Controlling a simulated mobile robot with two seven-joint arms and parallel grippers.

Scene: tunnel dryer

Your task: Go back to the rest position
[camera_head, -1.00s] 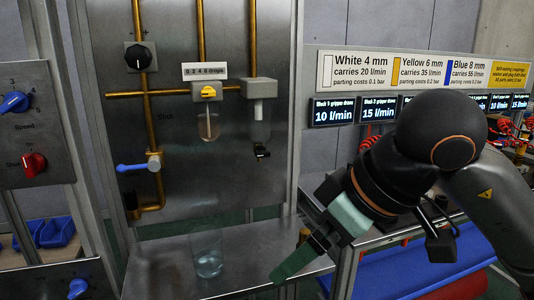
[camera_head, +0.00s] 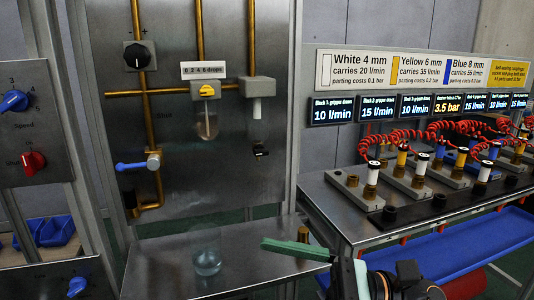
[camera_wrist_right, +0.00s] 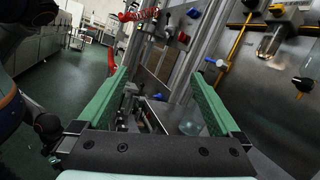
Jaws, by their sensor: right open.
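My left gripper is not in the head view.
A clear beaker (camera_head: 207,256) stands on the metal shelf (camera_head: 160,272) left of my right gripper. A panel with brass pipes and a blue-handled valve (camera_head: 138,166) rises behind. A bench with coupling blocks and red coiled hoses (camera_head: 400,150) is at right, above a blue tray (camera_head: 450,255).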

